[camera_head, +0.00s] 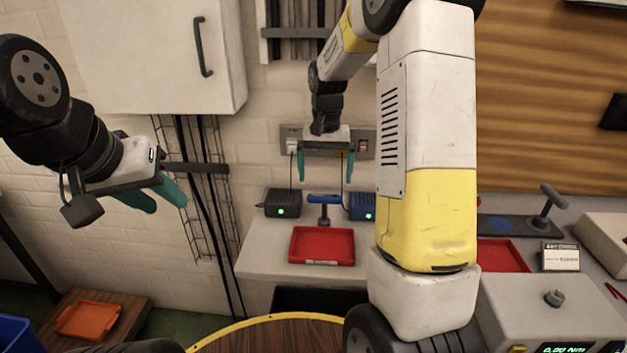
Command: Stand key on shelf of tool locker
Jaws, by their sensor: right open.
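A key with a blue T-shaped handle (323,199) stands upright on the counter, just behind a red tray (322,246). My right gripper (326,176) is open and empty, with its teal fingers pointing down above the blue handle and apart from it. The white tool locker (150,55) hangs on the wall at the upper left. Its door, with a dark handle (203,47), looks shut, and its shelf is hidden. My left gripper (170,207) is below the locker, tilted, with its teal fingers apart and nothing between them.
A black box (283,204) and a blue box (361,207) with green lights flank the key. A grey T-handle (550,200) stands at the right. An orange tray (88,320) is at the lower left. Black cables and wire mesh run down the wall. My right arm hides the counter's middle.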

